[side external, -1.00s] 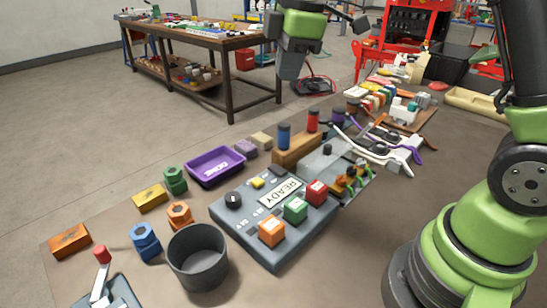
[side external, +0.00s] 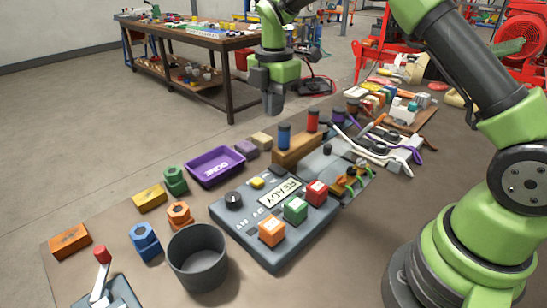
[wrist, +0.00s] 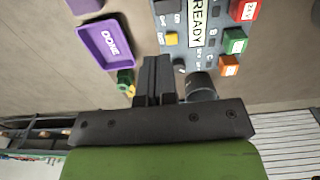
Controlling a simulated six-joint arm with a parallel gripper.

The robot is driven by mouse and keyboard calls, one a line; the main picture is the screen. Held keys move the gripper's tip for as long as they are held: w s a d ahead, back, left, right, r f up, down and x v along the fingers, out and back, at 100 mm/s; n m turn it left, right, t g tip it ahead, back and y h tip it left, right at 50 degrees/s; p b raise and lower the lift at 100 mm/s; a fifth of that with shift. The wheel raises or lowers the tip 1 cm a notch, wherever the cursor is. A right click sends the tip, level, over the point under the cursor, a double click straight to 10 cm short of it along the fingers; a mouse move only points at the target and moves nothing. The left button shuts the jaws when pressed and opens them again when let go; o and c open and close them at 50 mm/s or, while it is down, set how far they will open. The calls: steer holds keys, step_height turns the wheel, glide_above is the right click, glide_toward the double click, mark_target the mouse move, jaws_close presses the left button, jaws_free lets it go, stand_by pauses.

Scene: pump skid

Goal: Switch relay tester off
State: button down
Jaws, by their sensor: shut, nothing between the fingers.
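The relay tester appears to be the grey box (side external: 247,240) on the bench in the side external view. It has a READY display (side external: 281,193), a black knob (side external: 233,199), a small yellow button (side external: 257,183), and orange (side external: 272,231), green (side external: 295,209) and red (side external: 317,192) square buttons. Its small labels are hard to read. My gripper (side external: 274,106) is shut and empty, high above and behind the box, touching nothing. In the wrist view the closed fingers (wrist: 157,62) cover part of the view beside the box (wrist: 203,68).
A red-handled lever (side external: 102,272) is at front left.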

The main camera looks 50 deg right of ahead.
mark_target(273, 166)
step_height(273, 166, down, 13)
steer(key=shift+f, duration=0.1)
steer(key=shift+s+r, duration=0.4)
steer(key=shift+s, duration=0.3)
step_height(273, 166, up, 14)
steer(key=s, duration=0.2)
stand_by(0.6)
